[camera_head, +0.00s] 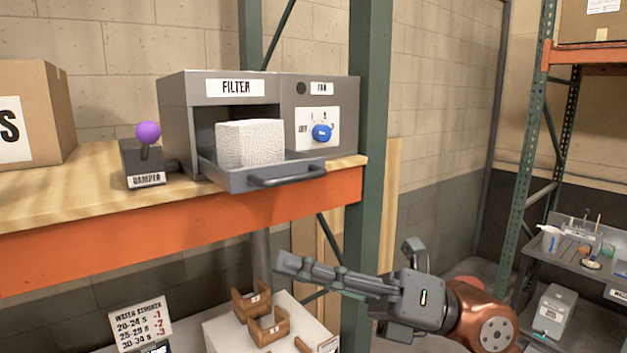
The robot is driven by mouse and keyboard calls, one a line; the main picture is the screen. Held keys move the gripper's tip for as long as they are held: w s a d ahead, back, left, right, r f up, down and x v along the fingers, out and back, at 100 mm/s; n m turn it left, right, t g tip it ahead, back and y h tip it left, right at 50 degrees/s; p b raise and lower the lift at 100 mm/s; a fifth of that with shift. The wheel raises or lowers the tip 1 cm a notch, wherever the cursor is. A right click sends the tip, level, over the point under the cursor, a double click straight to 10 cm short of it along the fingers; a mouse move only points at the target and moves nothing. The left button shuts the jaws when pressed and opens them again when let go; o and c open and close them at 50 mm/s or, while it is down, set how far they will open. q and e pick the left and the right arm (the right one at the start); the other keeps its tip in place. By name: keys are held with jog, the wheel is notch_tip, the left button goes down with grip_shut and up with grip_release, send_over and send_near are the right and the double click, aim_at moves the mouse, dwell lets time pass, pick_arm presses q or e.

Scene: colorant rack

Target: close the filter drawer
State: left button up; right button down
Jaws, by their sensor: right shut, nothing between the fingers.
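The filter drawer (262,177) is a grey tray pulled out from the left bay of the grey filter and fan box (173,115). It has a dark bar handle (287,175) on its front. A white textured filter block (250,143) sits in the drawer. My right gripper (283,262) is shut and empty, below the shelf's front beam and below the drawer, with its fingers pointing left. It is apart from the drawer. My left gripper is not in view.
The box stands on a wooden shelf (60,192) with an orange beam (180,235). A green post (366,150) rises right of the box. A damper lever with a purple knob (148,133) and a cardboard box (30,115) stand to the left. Brown holders (268,328) sit below.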

jog(key=s+a+r+n+t+h, duration=0.2)
jog(key=s+h, duration=0.1)
jog(key=h, duration=0.1)
jog(key=m+t+h, duration=0.4)
jog(key=t+h, duration=0.4)
jog(key=t, duration=0.2)
send_near(301, 178)
jog(key=p+x, duration=0.3)
jog(key=x, duration=0.4)
jog(key=shift+p, duration=0.4)
